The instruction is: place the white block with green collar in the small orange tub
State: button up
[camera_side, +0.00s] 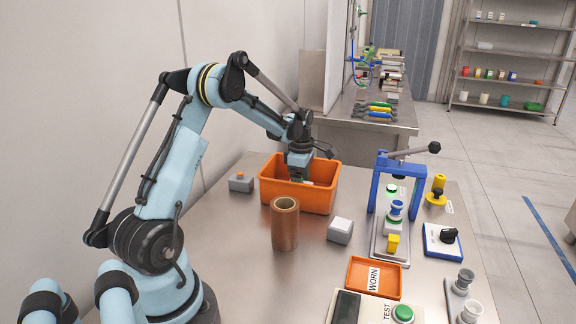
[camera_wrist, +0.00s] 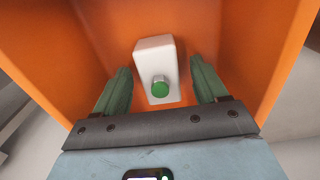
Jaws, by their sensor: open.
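A white block (camera_wrist: 155,59) with a round green collar (camera_wrist: 160,88) is inside a deep orange bin, between my fingers in the wrist view. My gripper (camera_wrist: 160,68) is open, its green fingers on either side of the block with visible gaps. In the side view my gripper (camera_side: 299,179) reaches down into the deep orange bin (camera_side: 314,203), and only a small pale part of the block shows near its tips. A smaller, shallow orange tub (camera_side: 361,282) labelled WORN lies at the front of the table; it looks empty.
A copper-brown cylinder (camera_side: 285,224) and a grey-white block (camera_side: 340,230) stand in front of the bin. A TEST panel (camera_side: 385,312) adjoins the shallow tub.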

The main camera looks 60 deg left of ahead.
notch_tip(320, 180, up, 11)
jog(key=d+r+m+t, duration=0.1)
jog(key=d+r+m, duration=0.35)
jog(key=d, duration=0.25)
jog(key=s+d+f+m+t, duration=0.1)
jog(key=s+d+m+t, duration=0.2)
jog(key=d+m, duration=0.6)
jog(key=s+d+f+m+t, duration=0.2)
jog(key=s+d+m, duration=0.6)
jog(key=m, duration=0.5)
jog(key=d+t, duration=0.1)
jog(key=d, duration=0.1)
jog(key=shift+d, duration=0.3)
